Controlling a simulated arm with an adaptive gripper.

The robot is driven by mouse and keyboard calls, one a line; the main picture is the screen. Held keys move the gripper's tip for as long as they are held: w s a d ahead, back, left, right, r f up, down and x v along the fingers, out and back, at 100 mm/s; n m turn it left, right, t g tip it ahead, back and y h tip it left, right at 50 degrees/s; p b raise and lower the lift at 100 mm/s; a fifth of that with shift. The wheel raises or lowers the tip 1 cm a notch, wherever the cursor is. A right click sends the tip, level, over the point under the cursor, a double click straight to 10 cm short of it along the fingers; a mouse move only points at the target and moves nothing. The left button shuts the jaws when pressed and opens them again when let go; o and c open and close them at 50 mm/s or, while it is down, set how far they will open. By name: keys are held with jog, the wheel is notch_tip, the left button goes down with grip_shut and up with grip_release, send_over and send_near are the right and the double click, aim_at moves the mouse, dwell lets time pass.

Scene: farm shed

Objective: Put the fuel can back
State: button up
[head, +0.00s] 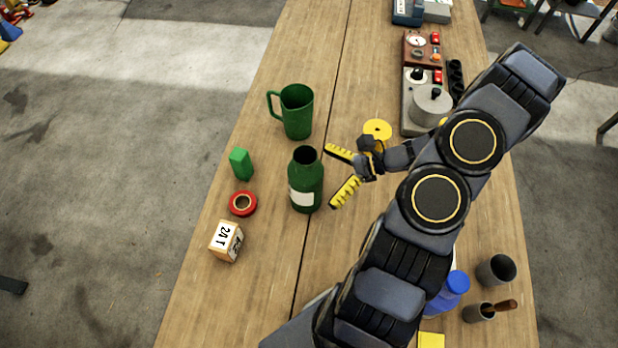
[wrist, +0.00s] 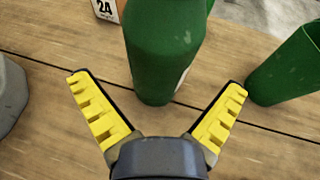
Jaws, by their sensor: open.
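A dark green bottle-shaped can (head: 306,181) with a white label and open neck stands upright on the wooden table; I take it for the fuel can, though its label is unreadable. It also shows in the wrist view (wrist: 163,45), upright ahead of the fingers. My gripper (head: 331,177) is open and empty just right of the can, its yellow-padded fingers pointing at it. In the wrist view my gripper (wrist: 158,84) has one finger on each side of the can's lower part, with gaps between.
A green mug (head: 297,112) stands behind the can. A green block (head: 241,163), red tape roll (head: 243,203) and box marked 24 (head: 227,241) lie left. A yellow roll (head: 377,130) is near my wrist. A grey thing (wrist: 10,90) is cut off at the wrist view's left.

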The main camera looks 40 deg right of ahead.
jog(key=v, duration=0.7)
jog(key=a+r+n+g+h, duration=0.3)
jog(key=a+r+n+g, duration=0.6)
jog(key=a+r+n, duration=0.45)
jog(key=s+a+r+n+h, duration=0.5)
jog(key=s+n+h, duration=0.3)
jog(key=s+n, duration=0.2)
jog(key=shift+a+r+n+h, duration=0.3)
jog(key=shift+a+r+n, duration=0.15)
jog(key=shift+a, duration=0.3)
